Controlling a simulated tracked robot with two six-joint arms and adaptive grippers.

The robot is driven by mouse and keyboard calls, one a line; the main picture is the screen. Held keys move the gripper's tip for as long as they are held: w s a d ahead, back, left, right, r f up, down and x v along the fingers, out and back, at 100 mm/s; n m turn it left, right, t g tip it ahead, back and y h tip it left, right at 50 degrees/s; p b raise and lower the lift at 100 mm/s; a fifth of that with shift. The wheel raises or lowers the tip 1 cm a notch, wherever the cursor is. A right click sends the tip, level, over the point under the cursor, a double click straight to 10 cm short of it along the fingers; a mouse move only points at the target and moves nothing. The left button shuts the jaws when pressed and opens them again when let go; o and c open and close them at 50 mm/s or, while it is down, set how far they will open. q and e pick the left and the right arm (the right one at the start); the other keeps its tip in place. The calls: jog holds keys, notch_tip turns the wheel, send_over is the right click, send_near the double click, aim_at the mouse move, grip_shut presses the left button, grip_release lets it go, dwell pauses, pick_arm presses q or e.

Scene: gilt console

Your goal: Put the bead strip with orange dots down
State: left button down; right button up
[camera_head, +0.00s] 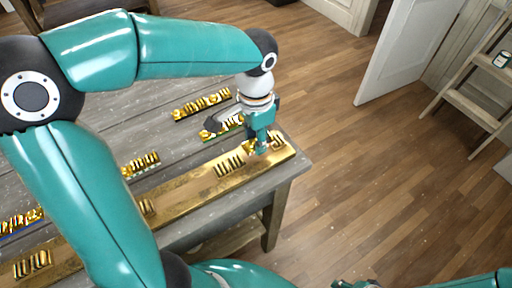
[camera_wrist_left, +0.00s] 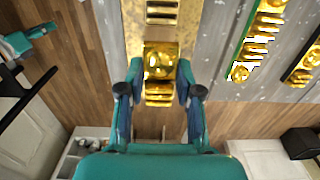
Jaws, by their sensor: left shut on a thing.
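My left gripper (camera_head: 260,146) points down over the right end of a long gilt board (camera_head: 185,192) along the table's front edge. It is shut on a gold bead strip, seen end-on between the fingers in the left wrist view (camera_wrist_left: 160,62). The strip is at or just above the board; I cannot tell if it touches. No orange dots show on it, and the fingers hide much of it in the head view. Part of what seems to be my right gripper (camera_head: 356,284) shows at the bottom edge of the head view; its jaws are unclear.
Other gold bead strips lie on the grey table (camera_head: 185,145): one at the back (camera_head: 202,104), one with a green edge (camera_head: 222,129), one in the middle (camera_head: 141,163) and one with a blue edge (camera_head: 20,222). Dark-slotted gold pieces (camera_head: 229,166) sit along the board.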

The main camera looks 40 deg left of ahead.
aim_at(255, 155)
pick_arm(q)
jog(key=shift+f, duration=1.85)
jog(key=shift+f+b, duration=0.25)
jog(key=shift+b, duration=0.05)
jog(key=c, duration=0.8)
grip_release()
jog(key=shift+r, duration=0.1)
jog(key=shift+r, duration=0.15)
notch_tip(255, 155, up, 12)
jog(key=shift+p, duration=0.65)
